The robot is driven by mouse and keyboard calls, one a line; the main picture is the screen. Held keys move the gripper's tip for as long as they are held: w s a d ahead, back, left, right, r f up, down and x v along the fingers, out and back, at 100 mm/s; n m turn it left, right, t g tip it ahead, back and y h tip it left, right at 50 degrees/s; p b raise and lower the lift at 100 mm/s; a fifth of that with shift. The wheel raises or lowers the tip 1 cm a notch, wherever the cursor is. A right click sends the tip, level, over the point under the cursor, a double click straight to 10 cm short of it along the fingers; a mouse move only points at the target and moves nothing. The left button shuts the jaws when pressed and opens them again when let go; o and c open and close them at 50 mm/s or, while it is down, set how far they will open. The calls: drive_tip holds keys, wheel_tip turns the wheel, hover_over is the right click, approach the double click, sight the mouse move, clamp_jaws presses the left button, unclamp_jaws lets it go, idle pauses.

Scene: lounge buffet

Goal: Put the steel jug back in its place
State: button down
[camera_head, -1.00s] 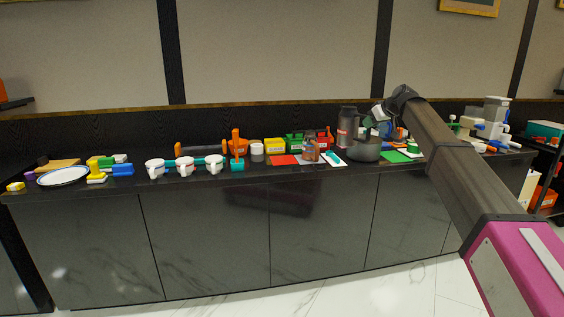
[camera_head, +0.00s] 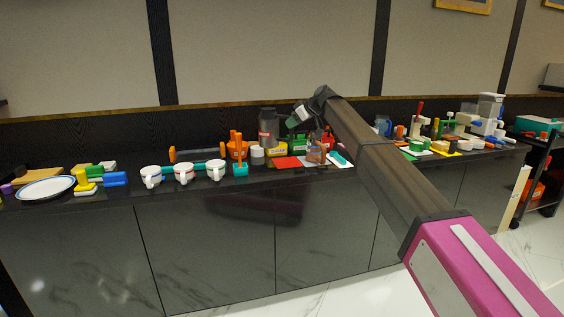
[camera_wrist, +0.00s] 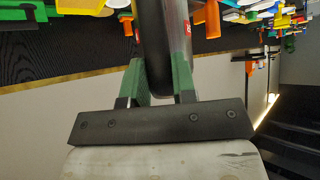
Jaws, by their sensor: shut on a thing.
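The steel jug (camera_head: 268,130), a tall dark grey cylinder with a small red label, is upright in the head view above the back half of the counter. It also shows in the wrist view (camera_wrist: 165,40), between green fingers. My gripper (camera_head: 289,122) reaches it from the right and is shut on its side; in the wrist view the fingers (camera_wrist: 160,65) press on both sides of the grey body. The jug's base is partly behind other items, so I cannot tell how far it is above the counter.
Below and right of the jug are a red mat (camera_head: 287,162), a brownish jar (camera_head: 315,154), and yellow and green bins. White cups (camera_head: 184,173) and a blue-rimmed plate (camera_head: 47,188) stand left. My arm hides part of the counter at right.

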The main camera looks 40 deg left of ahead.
drive_tip(key=shift+w+a+f, duration=0.15)
drive_tip(key=shift+w+f, duration=0.1)
drive_tip(key=w+f, duration=1)
drive_tip(key=w, duration=0.1)
drive_tip(key=shift+d+f, duration=0.25)
drive_tip(key=shift+f, duration=0.1)
drive_tip(key=c, duration=0.9)
unclamp_jaws()
drive_tip(key=shift+f, duration=0.15)
